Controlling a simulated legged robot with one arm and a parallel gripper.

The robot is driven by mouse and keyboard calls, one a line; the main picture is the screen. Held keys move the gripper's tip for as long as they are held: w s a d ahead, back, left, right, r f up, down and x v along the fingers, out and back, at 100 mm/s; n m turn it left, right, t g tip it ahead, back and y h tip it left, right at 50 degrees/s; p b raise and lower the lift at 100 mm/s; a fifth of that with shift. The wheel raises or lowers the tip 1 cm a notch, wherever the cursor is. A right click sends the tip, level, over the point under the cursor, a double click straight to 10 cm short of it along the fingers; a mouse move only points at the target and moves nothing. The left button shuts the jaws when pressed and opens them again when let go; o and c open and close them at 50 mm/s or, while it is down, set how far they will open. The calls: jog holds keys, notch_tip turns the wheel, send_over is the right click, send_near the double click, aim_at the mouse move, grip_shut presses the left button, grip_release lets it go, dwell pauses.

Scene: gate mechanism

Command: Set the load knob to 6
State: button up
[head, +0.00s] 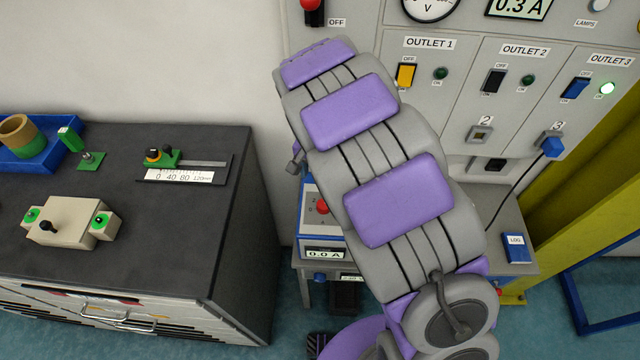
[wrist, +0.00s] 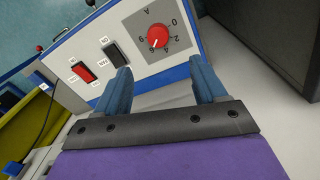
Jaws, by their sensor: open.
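The load knob (wrist: 158,36) is a round red knob on a light panel of the load box (wrist: 135,62), ringed by numbers from 0 upward. A white mark sits at its lower-left edge; I cannot read exactly which number it meets. My gripper (wrist: 162,78) is open and empty, its two blue fingers pointing at the panel, with the knob ahead between their lines and apart from them. In the head view the red knob (head: 322,206) shows partly beside my arm, above a 0.0 A display (head: 324,254). My gripper is hidden there.
A red switch (wrist: 81,70) and a black switch (wrist: 114,53) sit left of the knob on the same panel. The outlet panel (head: 450,105) stands behind my arm. A dark-topped cabinet (head: 240,210) is at left, and a yellow post (head: 590,195) at right.

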jog(key=shift+a+r, duration=0.15)
jog(key=shift+r, duration=1.55)
jog(key=s+d+r+b, duration=0.1)
jog(key=s+d+r, duration=0.2)
jog(key=s+d, duration=0.35)
jog(key=s+d+r+b, duration=0.2)
jog(key=s+d+r, duration=0.2)
jog(key=s+d, duration=0.25)
jog(key=s+d+f+n+b, duration=0.1)
jog(key=s, duration=0.8)
jog(key=s+d+f+n+g+b, duration=0.1)
jog(key=s+n, duration=0.1)
jog(key=s, duration=0.8)
jog(key=shift+s+d+n+g+y, duration=0.3)
jog(key=shift+d+y, duration=0.1)
jog(key=shift+d, duration=0.1)
